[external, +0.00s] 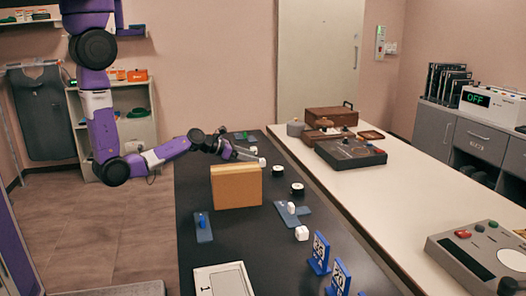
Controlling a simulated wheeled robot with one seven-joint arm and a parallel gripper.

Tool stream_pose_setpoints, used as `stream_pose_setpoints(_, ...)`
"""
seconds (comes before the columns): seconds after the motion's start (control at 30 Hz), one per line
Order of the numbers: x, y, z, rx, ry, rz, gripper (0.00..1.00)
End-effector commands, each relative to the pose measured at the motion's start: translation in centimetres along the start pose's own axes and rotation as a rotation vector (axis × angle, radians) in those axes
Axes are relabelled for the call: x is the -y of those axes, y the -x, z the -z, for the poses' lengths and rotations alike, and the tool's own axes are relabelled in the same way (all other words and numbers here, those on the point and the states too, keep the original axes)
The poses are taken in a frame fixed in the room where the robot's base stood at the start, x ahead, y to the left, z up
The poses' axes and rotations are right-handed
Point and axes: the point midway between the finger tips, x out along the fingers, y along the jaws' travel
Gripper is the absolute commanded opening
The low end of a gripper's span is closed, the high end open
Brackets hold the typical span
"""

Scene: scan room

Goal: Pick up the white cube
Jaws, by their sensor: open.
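My gripper is open, low over the far part of the black table, behind the tan block. It is well apart from the cube at the right edge.
A tan upright block (236,186) stands between my gripper and the near table. Black round pieces (297,189), a blue plate with a white piece (291,208), a blue switch plate (203,226) and blue marker stands (319,253) are around. A white counter (420,195) adjoins on the right.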

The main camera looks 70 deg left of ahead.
Motion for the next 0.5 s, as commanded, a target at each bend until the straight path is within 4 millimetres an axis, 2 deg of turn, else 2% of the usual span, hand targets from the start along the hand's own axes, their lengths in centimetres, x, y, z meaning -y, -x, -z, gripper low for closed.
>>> stream_pose_setpoints(0.23, 0.3, -3.5, 0.7, 0.001, -0.002, 0.001, 0.53)
stream_pose_setpoints(0.33, 0.2, -4.3, 0.7, 0.001, -0.002, -0.001, 0.53)
stream_pose_setpoints(0.5, 0.2, -4.5, 0.8, 0.0, -0.002, -0.001, 0.53)
